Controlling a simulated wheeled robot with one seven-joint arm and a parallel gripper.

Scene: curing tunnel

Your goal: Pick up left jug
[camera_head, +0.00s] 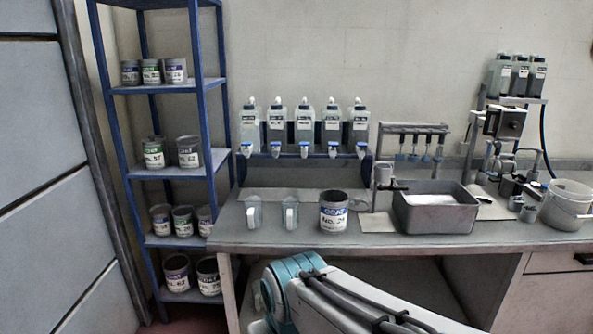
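Two clear jugs stand upright on the grey workbench (265,239). The left jug (254,214) is near the bench's left end, and the right jug (290,214) stands a short way to its right. Both look pale, and I cannot tell what is in them. My arm shows at the bottom of the picture, below and in front of the bench. My gripper is not in this view, so its state is hidden.
A coat can (333,211) stands right of the jugs. Several bottles with blue taps (304,125) sit on a rack behind them. A blue shelf unit (167,172) with cans stands left of the bench. A grey basin (435,207) and white bucket (568,205) are farther right.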

